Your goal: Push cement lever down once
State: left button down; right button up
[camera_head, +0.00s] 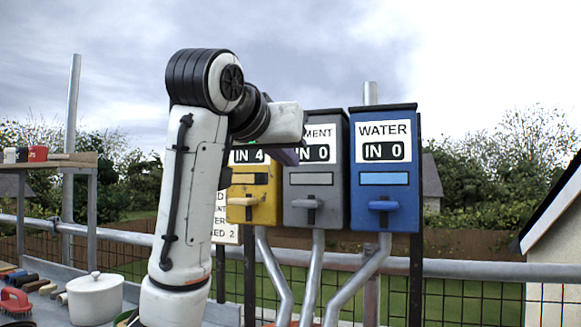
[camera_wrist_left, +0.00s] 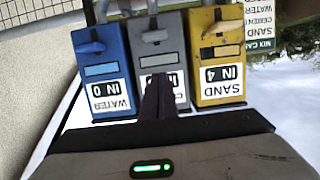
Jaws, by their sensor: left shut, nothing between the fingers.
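The grey cement box (camera_head: 314,165) hangs between the yellow sand box (camera_head: 254,190) and the blue water box (camera_head: 383,165). Its counter reads IN 0, and its label is partly hidden by my left arm. The cement lever (camera_head: 309,203) sticks out low on its front; it also shows in the left wrist view (camera_wrist_left: 153,60), which is upside down. My left gripper (camera_wrist_left: 157,86) is shut and empty, in front of the cement box's label. In the head view it (camera_head: 287,156) is mostly hidden behind the wrist, above the lever and apart from it. My right gripper is not seen.
Sand reads IN 4, water IN 0. Pipes (camera_head: 312,275) run down below the boxes. A metal rail (camera_head: 460,268) crosses behind. A white lidded pot (camera_head: 95,298) and several brushes stand at lower left. A shelf (camera_head: 60,160) is at far left.

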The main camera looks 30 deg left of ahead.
pick_arm(q)
send_near(301, 190)
notch_tip(301, 190, up, 2)
jog(key=w+d, duration=0.2)
jog(key=w, duration=0.1)
notch_tip(301, 190, down, 4)
jog(key=shift+w+a, duration=0.15)
jog(key=shift+w, duration=0.05)
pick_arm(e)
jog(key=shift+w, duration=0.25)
